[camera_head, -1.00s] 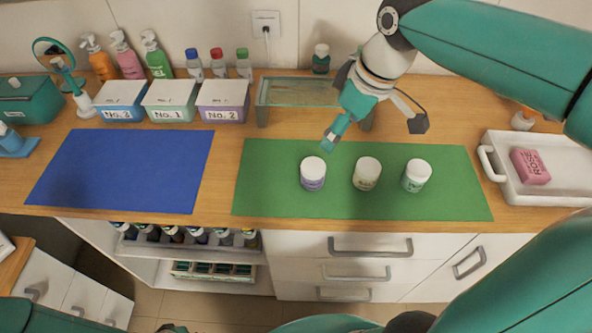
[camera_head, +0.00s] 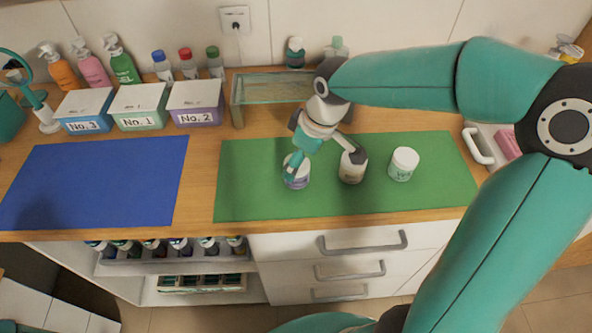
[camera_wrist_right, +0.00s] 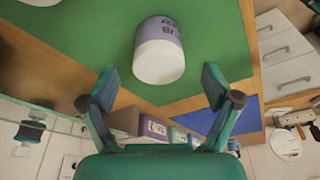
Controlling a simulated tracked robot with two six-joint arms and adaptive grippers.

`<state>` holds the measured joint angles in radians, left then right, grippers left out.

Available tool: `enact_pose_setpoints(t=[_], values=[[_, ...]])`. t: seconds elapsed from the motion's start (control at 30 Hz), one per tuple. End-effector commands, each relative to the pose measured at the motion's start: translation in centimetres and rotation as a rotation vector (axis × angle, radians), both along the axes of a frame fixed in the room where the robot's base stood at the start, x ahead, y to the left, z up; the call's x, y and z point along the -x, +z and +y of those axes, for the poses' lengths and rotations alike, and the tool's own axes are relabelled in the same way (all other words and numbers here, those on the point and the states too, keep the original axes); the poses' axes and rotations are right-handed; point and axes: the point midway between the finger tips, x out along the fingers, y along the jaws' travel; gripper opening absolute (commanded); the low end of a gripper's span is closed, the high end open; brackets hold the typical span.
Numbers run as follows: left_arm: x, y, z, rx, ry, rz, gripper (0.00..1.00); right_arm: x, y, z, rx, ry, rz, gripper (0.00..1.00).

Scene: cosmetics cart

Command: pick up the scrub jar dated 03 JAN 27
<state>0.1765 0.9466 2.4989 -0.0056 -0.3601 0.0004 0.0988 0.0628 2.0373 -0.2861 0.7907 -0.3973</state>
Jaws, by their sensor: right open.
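Three white-lidded jars stand on the green mat (camera_head: 240,195): a purple-labelled jar (camera_head: 299,181) at left, a middle jar (camera_head: 350,177) with a pale label, and a green-lettered jar (camera_head: 403,164) at right. My right gripper (camera_head: 323,164) is open above the left and middle jars, its fingers partly covering both. In the wrist view the purple-labelled jar (camera_wrist_right: 160,58) lies ahead of the open fingers (camera_wrist_right: 160,88), apart from them. Its label shows "UB" and "27"; the rest of the date is not readable. My left gripper is not in view.
A glass shelf (camera_head: 270,88) stands behind the mat. Numbered boxes (camera_head: 138,105) and pump bottles (camera_head: 120,65) line the back left. A blue mat (camera_head: 95,180) at left is empty. A white tray (camera_head: 479,146) with pink soap is at right, partly behind my arm.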

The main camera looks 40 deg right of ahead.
Motion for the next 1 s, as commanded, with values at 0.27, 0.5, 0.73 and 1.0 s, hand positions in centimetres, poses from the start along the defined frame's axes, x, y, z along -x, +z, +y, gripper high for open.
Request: enact_pose_setpoints(t=[0.27, 0.5, 0.73, 1.0], values=[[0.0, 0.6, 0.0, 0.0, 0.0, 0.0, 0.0, -0.8, -2.2, 0.3, -0.001, 0.002, 0.004, 0.88], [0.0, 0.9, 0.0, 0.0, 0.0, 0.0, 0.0, -1.6, -5.0, 0.6, -0.001, 0.001, 0.002, 0.88], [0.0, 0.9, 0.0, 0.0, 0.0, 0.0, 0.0, -1.7, -5.2, 0.7, -0.001, 0.002, -0.002, 0.88], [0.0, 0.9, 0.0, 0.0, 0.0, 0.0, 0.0, -1.7, -5.1, 0.7, -0.001, 0.002, -0.002, 0.48]])
